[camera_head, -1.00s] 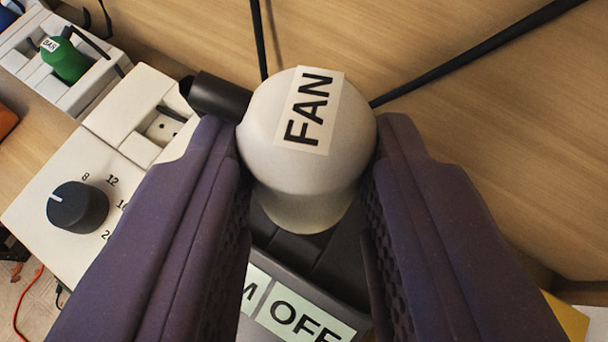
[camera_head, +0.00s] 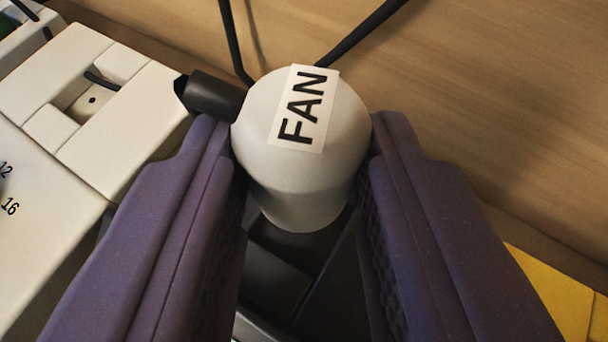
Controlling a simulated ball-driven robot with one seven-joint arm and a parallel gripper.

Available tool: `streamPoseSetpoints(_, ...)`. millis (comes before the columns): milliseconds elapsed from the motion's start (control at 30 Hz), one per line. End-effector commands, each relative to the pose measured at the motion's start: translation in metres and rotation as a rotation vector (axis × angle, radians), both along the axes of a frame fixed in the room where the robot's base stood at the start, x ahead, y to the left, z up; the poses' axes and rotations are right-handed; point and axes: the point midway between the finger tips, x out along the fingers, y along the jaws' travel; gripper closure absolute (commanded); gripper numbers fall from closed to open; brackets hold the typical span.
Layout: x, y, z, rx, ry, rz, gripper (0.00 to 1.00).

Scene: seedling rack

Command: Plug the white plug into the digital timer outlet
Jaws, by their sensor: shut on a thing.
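The white plug (camera_head: 300,195) is a rounded cylinder with a "FAN" label on its top. A dark grey cord sleeve sticks out from its left side. My gripper (camera_head: 303,150) has its two purple fingers shut on the plug, one on each side. A dark grey device (camera_head: 275,285), apparently the digital timer, lies below the plug between the fingers. Its outlet is hidden behind the plug, and I cannot tell whether the plug's pins touch or enter it.
A white dial timer (camera_head: 45,220) with an outlet stands close on the left, beside the left finger. A yellow object (camera_head: 560,300) is at the lower right. Black cords run up along the wooden surface (camera_head: 480,110) behind, which is otherwise clear.

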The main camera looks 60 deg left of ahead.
Motion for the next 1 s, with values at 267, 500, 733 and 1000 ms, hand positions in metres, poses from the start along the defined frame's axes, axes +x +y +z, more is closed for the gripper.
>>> streamPoseSetpoints(267,0.0,0.001,-0.029,0.001,-0.001,0.001,1.0)
streamPoseSetpoints(500,0.0,0.0,-0.049,0.001,-0.001,0.001,1.0)
streamPoseSetpoints(733,-0.001,-0.001,-0.059,-0.006,0.005,0.001,1.0)
streamPoseSetpoints(1000,-0.003,-0.002,-0.062,-0.011,0.012,0.002,0.52)
